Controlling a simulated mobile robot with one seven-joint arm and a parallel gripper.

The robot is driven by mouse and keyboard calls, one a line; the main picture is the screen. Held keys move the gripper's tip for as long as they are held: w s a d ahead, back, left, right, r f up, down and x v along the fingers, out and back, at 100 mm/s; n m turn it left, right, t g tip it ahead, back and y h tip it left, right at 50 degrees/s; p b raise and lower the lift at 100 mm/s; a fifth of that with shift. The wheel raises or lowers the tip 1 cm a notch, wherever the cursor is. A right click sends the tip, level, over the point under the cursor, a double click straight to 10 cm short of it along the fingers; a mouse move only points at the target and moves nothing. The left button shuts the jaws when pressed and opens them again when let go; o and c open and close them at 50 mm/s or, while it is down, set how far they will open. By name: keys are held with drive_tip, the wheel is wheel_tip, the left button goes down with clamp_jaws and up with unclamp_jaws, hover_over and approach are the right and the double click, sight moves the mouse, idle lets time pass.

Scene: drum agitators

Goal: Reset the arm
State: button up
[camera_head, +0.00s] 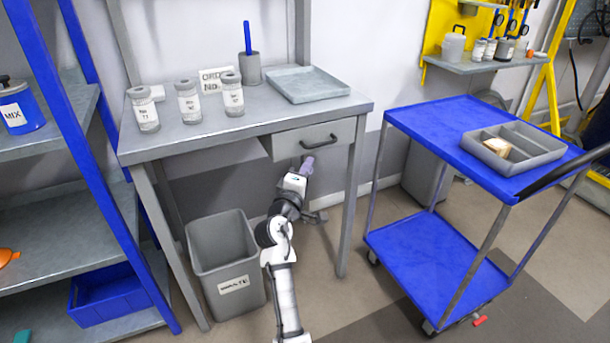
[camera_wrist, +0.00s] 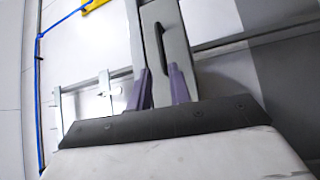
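My arm rises from the bottom of the head view in front of the grey workbench (camera_head: 190,140). My gripper (camera_head: 308,163) is just below the front of the drawer, near its black handle (camera_head: 319,141). In the wrist view my gripper (camera_wrist: 161,82) shows two purple fingers standing apart with nothing between them. The drawer handle (camera_wrist: 160,50) is seen beyond the fingertips, apart from them as far as I can tell. The drawer (camera_head: 315,139) looks shut.
Several labelled jars (camera_head: 189,102), a grey tray (camera_head: 307,84) and a cup (camera_head: 249,68) stand on the bench. A grey waste bin (camera_head: 224,262) is left of my arm. A blue cart (camera_head: 430,130) with a divided tray (camera_head: 541,155) stands right. Blue-framed shelves (camera_head: 60,140) are left.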

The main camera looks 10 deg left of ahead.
drive_tip(key=shift+v, duration=0.75)
